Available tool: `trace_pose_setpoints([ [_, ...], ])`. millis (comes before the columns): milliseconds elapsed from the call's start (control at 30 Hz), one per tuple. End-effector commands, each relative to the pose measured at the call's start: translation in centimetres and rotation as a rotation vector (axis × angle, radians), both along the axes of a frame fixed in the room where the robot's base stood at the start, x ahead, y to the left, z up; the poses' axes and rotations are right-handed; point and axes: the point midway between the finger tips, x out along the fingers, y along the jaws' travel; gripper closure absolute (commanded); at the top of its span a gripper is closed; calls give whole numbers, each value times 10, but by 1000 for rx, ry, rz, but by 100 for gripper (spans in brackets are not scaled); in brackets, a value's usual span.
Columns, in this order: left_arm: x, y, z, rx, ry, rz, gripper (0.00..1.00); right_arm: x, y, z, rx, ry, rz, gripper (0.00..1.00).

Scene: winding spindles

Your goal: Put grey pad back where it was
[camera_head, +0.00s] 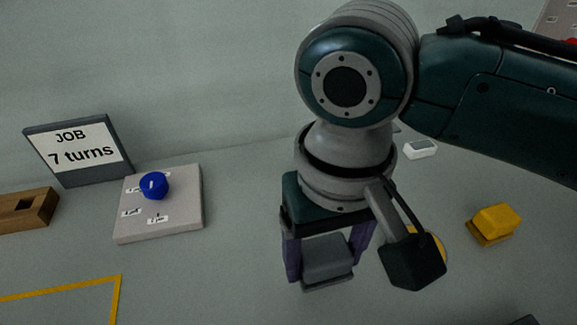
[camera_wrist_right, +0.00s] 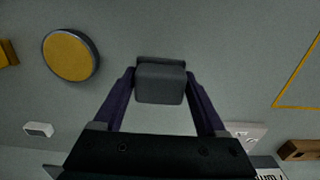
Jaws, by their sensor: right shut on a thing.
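The grey pad (camera_head: 327,258) is a dark grey block with a slightly wider base. My right gripper (camera_head: 327,256) points down and is shut on it, one purple finger on each side. In the right wrist view the pad (camera_wrist_right: 160,82) sits between the fingertips of my right gripper (camera_wrist_right: 160,85). I cannot tell whether its base touches the table. My left gripper is not in either view.
A round yellow-topped disc (camera_wrist_right: 71,55) lies near the pad, mostly hidden by my arm in the head view. A yellow block (camera_head: 495,222) is at right. A board with a blue knob (camera_head: 154,186), a "7 turns" sign (camera_head: 76,150) and a wooden block (camera_head: 28,211) stand left. A yellow outline (camera_head: 60,290) marks the front left.

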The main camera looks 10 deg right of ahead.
Motion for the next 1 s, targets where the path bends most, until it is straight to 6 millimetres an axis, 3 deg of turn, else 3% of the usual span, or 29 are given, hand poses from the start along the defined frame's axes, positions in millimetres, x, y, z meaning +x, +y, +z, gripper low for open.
trace_pose_setpoints([
  [300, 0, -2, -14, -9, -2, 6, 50, 0, -1, -43, -2, 1, -1, 78],
  [700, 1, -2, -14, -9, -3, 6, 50, 0, 0, -47, 0, 1, 0, 78],
  [733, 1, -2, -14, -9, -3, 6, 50, 0, 0, -47, 0, 0, 0, 24],
  [933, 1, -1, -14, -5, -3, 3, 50, 0, 0, -47, 0, 0, 0, 1],
  [1000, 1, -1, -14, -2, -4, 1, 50, 0, 0, -47, 0, 0, 0, 0],
])
